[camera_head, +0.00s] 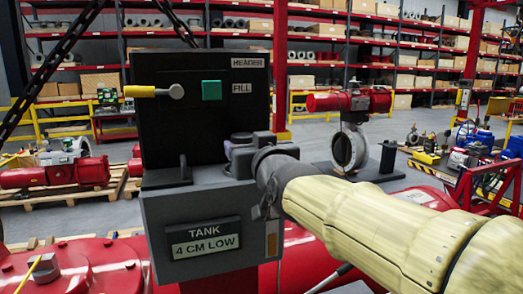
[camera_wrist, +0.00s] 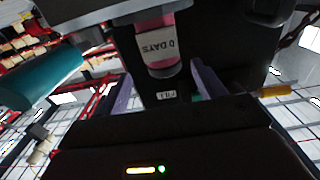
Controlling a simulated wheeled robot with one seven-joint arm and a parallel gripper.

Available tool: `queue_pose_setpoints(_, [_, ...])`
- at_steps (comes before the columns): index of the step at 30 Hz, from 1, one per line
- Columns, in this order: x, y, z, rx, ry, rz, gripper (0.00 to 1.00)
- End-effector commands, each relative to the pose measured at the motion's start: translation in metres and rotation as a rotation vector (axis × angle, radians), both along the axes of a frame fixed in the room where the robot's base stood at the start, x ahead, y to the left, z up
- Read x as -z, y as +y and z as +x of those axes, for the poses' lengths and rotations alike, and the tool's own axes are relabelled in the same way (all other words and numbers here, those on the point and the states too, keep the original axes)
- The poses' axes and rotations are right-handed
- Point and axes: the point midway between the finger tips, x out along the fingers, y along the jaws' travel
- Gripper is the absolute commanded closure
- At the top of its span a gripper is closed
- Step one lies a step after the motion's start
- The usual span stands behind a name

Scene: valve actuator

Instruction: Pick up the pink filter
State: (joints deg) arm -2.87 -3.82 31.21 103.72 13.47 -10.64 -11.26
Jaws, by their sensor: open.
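The pink filter (camera_wrist: 157,50) shows at the top middle of the wrist view, with a white band reading "0 DAYS" upside down. Its upper end in that view is cut off by a dark part. My gripper (camera_wrist: 165,88) is open, with one purple finger on each side below the filter in the picture. I cannot tell whether either finger touches it. In the head view my gripper (camera_head: 234,150) is at the right side of the black panel, above the grey tank box (camera_head: 203,215). The pink filter cannot be made out there, as my gripper and wrist cover that spot.
The black panel (camera_head: 190,125) carries a yellow-handled lever (camera_head: 145,91), a green square (camera_head: 212,90) and "FILL" and "HEADER" labels. A red valve actuator (camera_head: 345,102) stands behind to the right. A teal cylinder (camera_wrist: 40,80) is at the left in the wrist view.

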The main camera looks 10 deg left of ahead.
Motion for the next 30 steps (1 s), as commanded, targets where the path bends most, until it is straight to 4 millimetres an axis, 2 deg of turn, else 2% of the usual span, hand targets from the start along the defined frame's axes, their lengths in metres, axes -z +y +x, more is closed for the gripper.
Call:
queue_pose_setpoints(10, [-0.004, 0.005, 0.005, -0.002, 0.002, 0.0, 0.31])
queue_pose_setpoints(24, [-0.005, 0.029, 0.038, -0.001, 0.003, 0.001, 0.31])
queue_pose_setpoints(30, [-0.003, 0.032, 0.041, 0.0, -0.001, 0.001, 0.31])
